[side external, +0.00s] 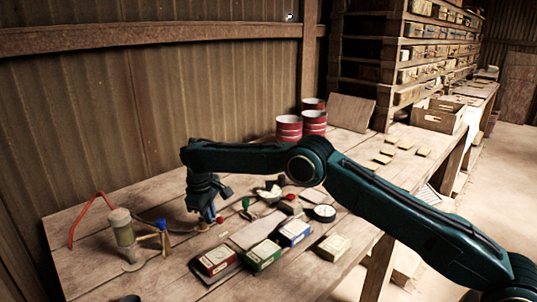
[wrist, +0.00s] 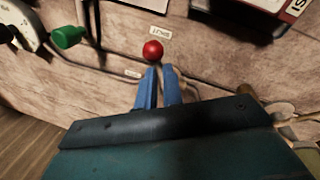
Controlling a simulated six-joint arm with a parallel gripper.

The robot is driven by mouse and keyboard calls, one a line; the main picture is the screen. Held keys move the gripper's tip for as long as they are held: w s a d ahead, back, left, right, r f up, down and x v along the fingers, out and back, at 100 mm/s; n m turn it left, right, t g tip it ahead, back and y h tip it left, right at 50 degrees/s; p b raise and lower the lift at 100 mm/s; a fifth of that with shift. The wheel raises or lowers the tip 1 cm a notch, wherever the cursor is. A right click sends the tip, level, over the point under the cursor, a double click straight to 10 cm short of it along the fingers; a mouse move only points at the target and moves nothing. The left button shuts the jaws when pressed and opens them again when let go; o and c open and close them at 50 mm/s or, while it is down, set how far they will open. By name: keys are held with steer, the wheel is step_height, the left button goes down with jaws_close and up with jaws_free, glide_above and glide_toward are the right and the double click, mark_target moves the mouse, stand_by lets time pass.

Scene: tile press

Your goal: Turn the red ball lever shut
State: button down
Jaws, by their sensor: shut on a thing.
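The red ball (wrist: 153,50) of the lever shows just beyond my fingertips in the wrist view. In the side view it is a small red spot (side external: 220,219) beside my gripper (side external: 208,217), low over the bench. My gripper's blue fingers (wrist: 159,72) are close together, shut on the lever below the ball; the gripped part is mostly hidden between them. One small white label (wrist: 161,33) lies just past the ball, and another (wrist: 132,74) lies left of the fingers. Their lettering is too small to read surely.
A green handle (wrist: 68,37) is left of the ball; it also shows in the side view (side external: 246,203). Several boxes, including a green one (side external: 263,255), lie in front. A pump-like cylinder (side external: 121,227) stands left. Red tins (side external: 289,129) stand behind.

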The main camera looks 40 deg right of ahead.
steer(key=shift+a+m, duration=0.35)
steer(key=shift+m, duration=0.55)
steer(key=shift+s+m, duration=0.1)
steer(key=shift+m, duration=0.2)
steer(key=c, duration=1.5)
jaws_free()
steer(key=shift+d+n, duration=0.15)
steer(key=shift+n, duration=0.25)
